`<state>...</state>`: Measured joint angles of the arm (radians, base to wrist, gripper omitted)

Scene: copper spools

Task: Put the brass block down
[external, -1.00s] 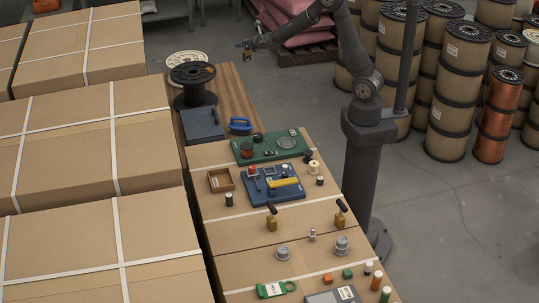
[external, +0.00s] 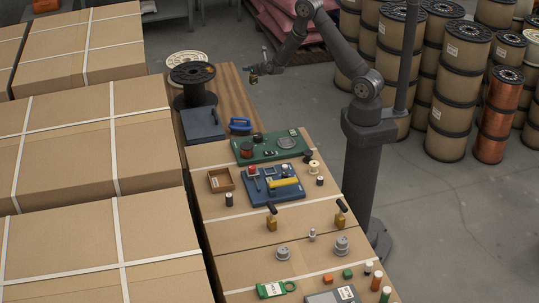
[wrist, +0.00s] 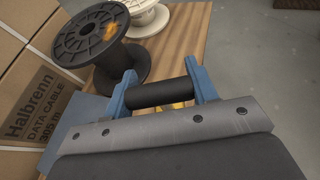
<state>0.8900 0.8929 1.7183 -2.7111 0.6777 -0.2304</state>
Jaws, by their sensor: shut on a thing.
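My gripper (external: 254,70) is shut on the black handle (wrist: 160,94) of a brass block (external: 254,79). In the wrist view, the two blue fingers clamp the handle's ends, and only a little yellow brass (wrist: 178,105) shows below it. In the external view the block hangs near the right edge of the wooden bench top (external: 234,92), right of the black spool. It looks raised above the bench; the exact gap is hard to tell.
A black spool (external: 193,82) and a cream spool (wrist: 145,17) stand left of my gripper. A dark flat case (external: 202,124) and a blue-handled item (external: 240,125) lie nearer. Two similar black-handled brass pieces (external: 272,222) (external: 341,218) stand on the cardboard-topped table. Bare wood shows between.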

